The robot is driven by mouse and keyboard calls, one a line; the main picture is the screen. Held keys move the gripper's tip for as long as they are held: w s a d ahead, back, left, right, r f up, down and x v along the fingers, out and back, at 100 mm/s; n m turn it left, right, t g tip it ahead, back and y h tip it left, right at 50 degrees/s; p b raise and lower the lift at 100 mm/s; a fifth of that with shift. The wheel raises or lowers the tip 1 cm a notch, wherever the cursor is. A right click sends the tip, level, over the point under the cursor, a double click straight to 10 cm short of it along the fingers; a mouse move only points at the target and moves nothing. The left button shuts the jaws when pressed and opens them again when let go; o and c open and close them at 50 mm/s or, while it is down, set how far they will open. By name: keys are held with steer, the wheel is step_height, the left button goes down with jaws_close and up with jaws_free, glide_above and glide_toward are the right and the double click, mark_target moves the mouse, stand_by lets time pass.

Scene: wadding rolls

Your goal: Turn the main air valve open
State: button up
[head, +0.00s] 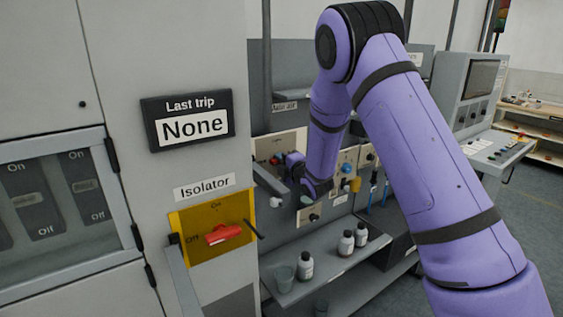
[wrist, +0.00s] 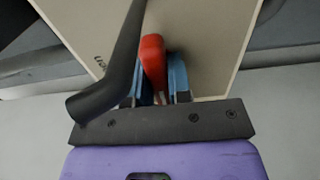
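In the wrist view a red lever handle (wrist: 152,58) stands out from a beige panel (wrist: 205,40). My gripper (wrist: 160,80) has its two blue fingers on either side of this handle, very close to it. Whether they press on it is unclear. A dark bar (wrist: 118,65) crosses in front of the left finger.
A red isolator switch (head: 223,234) sits on a yellow plate at the left, with a bar beside it. A control console (head: 478,90) stands at the right.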

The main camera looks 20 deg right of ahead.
steer(key=shift+m, duration=0.3)
jaws_close()
steer(key=m, duration=0.3)
steer(key=shift+m, duration=0.4)
steer(key=m, duration=0.4)
steer(key=shift+m, duration=0.3)
steer(key=m, duration=0.4)
steer(key=shift+f+m, duration=0.1)
steer(key=shift+m, duration=2.4)
steer(key=o, duration=0.8)
jaws_free()
steer(key=shift+s, duration=0.1)
